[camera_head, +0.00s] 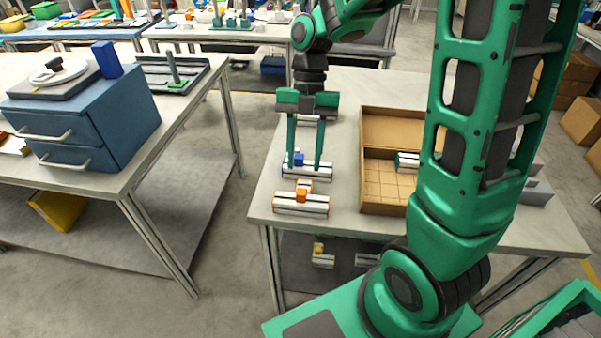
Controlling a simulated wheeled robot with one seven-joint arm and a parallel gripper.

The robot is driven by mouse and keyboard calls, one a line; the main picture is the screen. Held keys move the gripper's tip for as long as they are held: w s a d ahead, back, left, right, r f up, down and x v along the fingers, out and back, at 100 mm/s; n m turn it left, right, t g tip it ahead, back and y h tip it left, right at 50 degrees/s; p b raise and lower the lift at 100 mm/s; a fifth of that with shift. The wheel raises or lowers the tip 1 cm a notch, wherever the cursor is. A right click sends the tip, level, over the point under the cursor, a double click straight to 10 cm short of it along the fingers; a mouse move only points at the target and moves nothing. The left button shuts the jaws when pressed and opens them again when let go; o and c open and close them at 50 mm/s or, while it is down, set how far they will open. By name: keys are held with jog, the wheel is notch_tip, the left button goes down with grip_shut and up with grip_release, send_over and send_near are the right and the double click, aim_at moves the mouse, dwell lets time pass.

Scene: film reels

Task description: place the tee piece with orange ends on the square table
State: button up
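The tee piece with orange ends (301,206) lies on the near left part of the light grey table (345,222) in front of me. It has a pale bar and an orange stem on top. Just behind it lies a similar tee piece with a blue stem (297,160). My gripper (305,168) points down over the blue piece, behind the orange one. Its two green fingers are spread apart, with the blue stem showing between them. I cannot tell whether the fingers touch the blue piece. I cannot tell which table is the square one.
A cardboard box (365,180) with compartments stands right of the tee pieces and holds a green-ended piece (407,162). More pieces, one yellow (321,257), lie on the lower shelf. A left table (165,133) carries a blue drawer unit (125,112). My arm hides the table's right part.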

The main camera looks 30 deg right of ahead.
jog(key=s+d+r+m+t, duration=0.1)
jog(key=s+d+r+m, duration=0.1)
jog(key=d+r+m, duration=0.6)
jog(key=s+d+f+m+t+h, duration=0.1)
jog(key=s+d+m, duration=0.3)
jog(key=s+m, duration=0.4)
jog(key=s+d+f+m+t+h, duration=0.1)
jog(key=s+d+f+m, duration=0.2)
jog(key=m, duration=1.6)
jog(key=s+d, duration=0.1)
jog(key=s, duration=0.3)
jog(key=shift+s+d+f+m+t, duration=0.2)
jog(key=shift+s+f+m+t, duration=0.1)
jog(key=shift+s+t, duration=0.1)
jog(key=shift+w, duration=0.2)
